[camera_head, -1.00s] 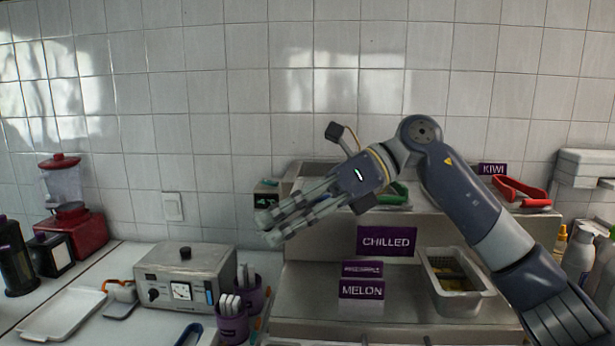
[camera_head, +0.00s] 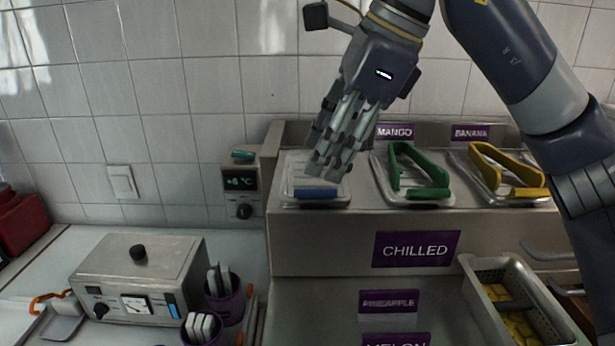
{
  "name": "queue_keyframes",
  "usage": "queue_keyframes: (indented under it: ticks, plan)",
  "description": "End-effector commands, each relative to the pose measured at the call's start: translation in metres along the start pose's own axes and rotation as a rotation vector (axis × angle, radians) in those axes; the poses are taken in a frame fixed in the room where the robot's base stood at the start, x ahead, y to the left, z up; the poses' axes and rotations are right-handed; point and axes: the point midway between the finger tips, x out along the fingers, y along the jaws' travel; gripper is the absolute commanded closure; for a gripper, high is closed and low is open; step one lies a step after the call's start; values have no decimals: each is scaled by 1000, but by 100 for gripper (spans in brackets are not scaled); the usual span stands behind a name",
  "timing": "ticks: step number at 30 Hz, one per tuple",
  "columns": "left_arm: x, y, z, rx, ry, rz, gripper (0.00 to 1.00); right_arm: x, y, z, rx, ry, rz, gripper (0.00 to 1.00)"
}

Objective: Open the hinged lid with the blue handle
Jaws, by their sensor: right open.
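The clear hinged lid (camera_head: 294,170) with the blue handle (camera_head: 316,193) lies shut on the left well of the chilled counter. My right gripper (camera_head: 328,172) comes down from above and is open. Its fingers hang over the lid, just behind and above the blue handle in the picture, and hide part of the lid. I cannot tell whether the fingertips touch it. My left gripper is not in view.
A metal tub (camera_head: 478,285) is at lower right, beside the CHILLED sign (camera_head: 416,249).

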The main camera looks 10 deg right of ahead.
Motion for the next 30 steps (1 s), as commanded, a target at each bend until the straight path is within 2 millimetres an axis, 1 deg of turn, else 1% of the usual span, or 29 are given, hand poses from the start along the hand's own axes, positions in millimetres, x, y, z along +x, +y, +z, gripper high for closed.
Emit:
queue_keyframes:
  ticks: [1,3,5,6,10,12,15,23,24,26,27,28,30]
  plan:
    - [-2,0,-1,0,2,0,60,11,0,0,0,2,3,60]
    - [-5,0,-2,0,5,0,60,24,0,0,0,1,3,60]
    - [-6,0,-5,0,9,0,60,35,0,0,1,1,3,60]
    - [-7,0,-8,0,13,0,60,41,0,0,0,0,3,60]
    - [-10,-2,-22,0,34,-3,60,57,0,0,1,0,2,60]
    - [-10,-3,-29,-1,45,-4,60,63,0,0,1,-1,1,60]
    - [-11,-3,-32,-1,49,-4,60,67,0,0,2,-2,1,60]
    - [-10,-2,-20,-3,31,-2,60,68,0,0,1,-3,1,60]
    - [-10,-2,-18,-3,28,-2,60,68,0,0,1,-2,1,69]
    - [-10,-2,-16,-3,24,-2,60,68,0,0,1,-2,1,83]
    - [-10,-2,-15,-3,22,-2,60,68,0,0,1,-2,1,92]
    - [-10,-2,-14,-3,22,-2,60,68,0,0,1,-2,1,98]
    - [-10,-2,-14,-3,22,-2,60,68,0,0,1,-2,1,100]
